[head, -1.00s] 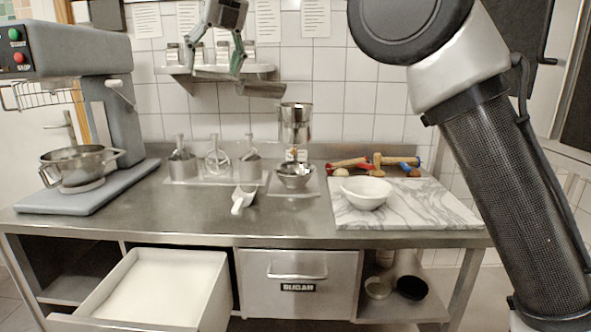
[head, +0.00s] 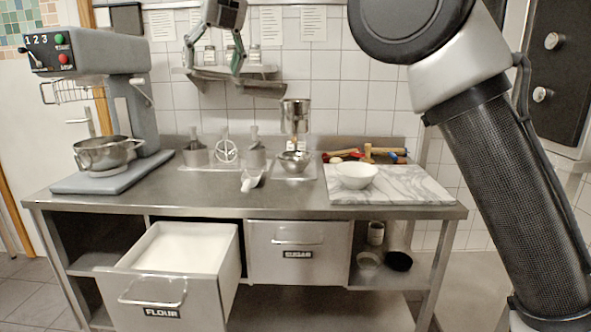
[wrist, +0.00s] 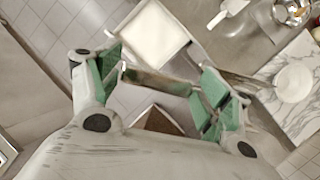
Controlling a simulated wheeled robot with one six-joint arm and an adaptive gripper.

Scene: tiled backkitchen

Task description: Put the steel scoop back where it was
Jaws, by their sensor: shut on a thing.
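My gripper (head: 214,68) is high in the head view, in front of the wall shelf. Its green-padded fingers are closed on the steel scoop (head: 266,88), which lies roughly level across them and reaches out to the right. In the wrist view my gripper (wrist: 160,84) has the scoop (wrist: 155,81) between its fingers, above the floor and the front of the open flour drawer. The fingers hide part of the scoop.
The flour drawer (head: 176,290) stands open with white contents; the sugar drawer (head: 298,275) is shut. A white scoop (head: 251,181), tool holders and a small bowl stand on the steel counter (head: 210,204). A mixer (head: 132,105) is left, a marble board (head: 415,188) with a white bowl right.

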